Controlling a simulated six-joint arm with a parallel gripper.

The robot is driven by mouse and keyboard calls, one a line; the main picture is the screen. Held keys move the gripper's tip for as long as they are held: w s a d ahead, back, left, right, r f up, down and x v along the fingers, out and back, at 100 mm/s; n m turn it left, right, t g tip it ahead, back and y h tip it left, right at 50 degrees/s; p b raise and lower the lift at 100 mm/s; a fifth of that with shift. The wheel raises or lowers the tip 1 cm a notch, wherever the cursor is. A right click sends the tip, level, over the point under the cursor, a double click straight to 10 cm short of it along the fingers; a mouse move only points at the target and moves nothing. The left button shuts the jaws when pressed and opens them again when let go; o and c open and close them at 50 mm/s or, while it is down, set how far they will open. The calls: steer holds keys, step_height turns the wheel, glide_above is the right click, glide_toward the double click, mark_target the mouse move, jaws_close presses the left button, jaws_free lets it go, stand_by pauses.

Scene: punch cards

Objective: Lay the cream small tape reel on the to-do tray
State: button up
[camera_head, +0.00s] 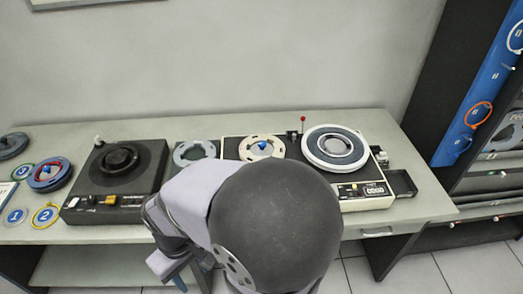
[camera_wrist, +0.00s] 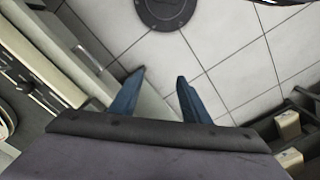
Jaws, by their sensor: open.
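In the head view the gripper is low, in front of the table and left of the reel, partly hidden by my arm. I cannot tell which thing is the to-do tray; a small dark tray (camera_head: 401,184) sits at the table's right end.
A black deck (camera_head: 115,182) stands left, with a grey reel (camera_head: 194,152) between it and the cream reel. The cream deck carries a large white-rimmed reel (camera_head: 334,147). Several reels and numbered rings crowd the left end. A dark shelf (camera_head: 483,185) stands right.

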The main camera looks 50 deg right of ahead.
steer(key=c, duration=0.5)
steer(key=w+d+r+n+h+p, duration=0.1)
steer(key=w+d+r+n+p, duration=0.15)
steer(key=w+d, duration=0.6)
steer(key=w+d+r+n+h+p, duration=0.1)
steer(key=w+d+r+n+p, duration=0.2)
steer(key=w+d, duration=0.6)
steer(key=d+n, duration=0.2)
steer(key=d, duration=0.6)
steer(key=s+d+f+n+g+p, duration=0.1)
steer(key=d+n, duration=0.1)
steer(key=d, duration=0.7)
steer(key=d+f+n+h+p, duration=0.1)
steer(key=d+n, duration=0.2)
steer(key=d, duration=0.5)
steer(key=shift+s+d+g, duration=0.25)
steer(key=shift+d+g, duration=0.05)
steer(key=shift+d, duration=0.05)
